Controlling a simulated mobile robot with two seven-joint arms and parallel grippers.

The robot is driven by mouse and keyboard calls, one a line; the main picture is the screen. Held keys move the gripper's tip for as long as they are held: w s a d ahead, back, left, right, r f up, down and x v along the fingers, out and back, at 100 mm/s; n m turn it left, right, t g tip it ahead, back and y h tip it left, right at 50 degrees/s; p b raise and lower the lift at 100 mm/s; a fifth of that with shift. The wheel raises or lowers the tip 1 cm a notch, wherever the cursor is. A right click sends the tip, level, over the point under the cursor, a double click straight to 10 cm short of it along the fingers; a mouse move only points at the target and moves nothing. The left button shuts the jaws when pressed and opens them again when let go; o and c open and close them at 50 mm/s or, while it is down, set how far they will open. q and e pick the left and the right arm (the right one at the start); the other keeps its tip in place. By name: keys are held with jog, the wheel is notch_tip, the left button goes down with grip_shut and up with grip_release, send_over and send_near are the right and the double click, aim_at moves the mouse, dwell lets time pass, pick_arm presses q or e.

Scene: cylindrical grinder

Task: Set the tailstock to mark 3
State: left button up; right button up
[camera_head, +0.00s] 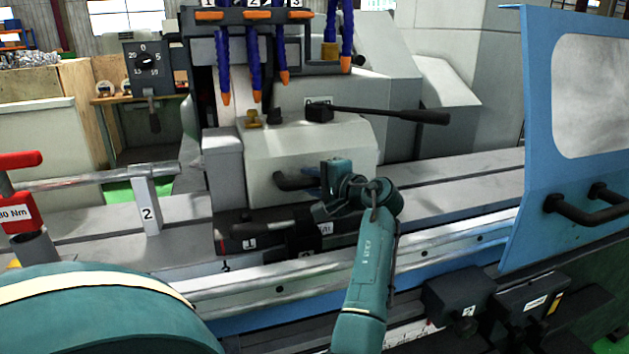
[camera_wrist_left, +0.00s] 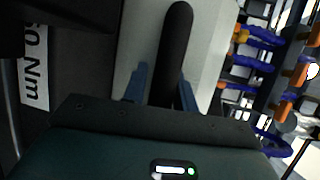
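The tailstock (camera_head: 350,150) is a grey housing on the machine's long table, with a black lever (camera_head: 390,114) on top and a black bar handle (camera_head: 290,181) on its front. My left gripper (camera_head: 326,190) is at the right end of that handle. In the left wrist view, the handle (camera_wrist_left: 174,45) runs between the two blue-grey fingers of my left gripper (camera_wrist_left: 163,82); a small gap shows beside the left finger. A plate marked 1 (camera_head: 249,243) sits low at the tailstock's base. I cannot make out a mark 3 on the table. My right gripper is out of view.
A grey block marked 2 (camera_head: 147,212) stands on the table left of the tailstock. Numbered coolant hoses (camera_head: 252,60) hang behind it. A blue door (camera_head: 540,130) stands at the right. A red tool with an Nm label (camera_head: 18,213) is at the far left.

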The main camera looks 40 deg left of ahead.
pick_arm(q)
jog(key=shift+o, duration=1.4)
jog(key=shift+w, duration=0.1)
jog(key=shift+d, duration=0.1)
jog(key=b+v, duration=0.1)
jog(key=v, duration=1.2)
jog(key=shift+b, duration=0.35)
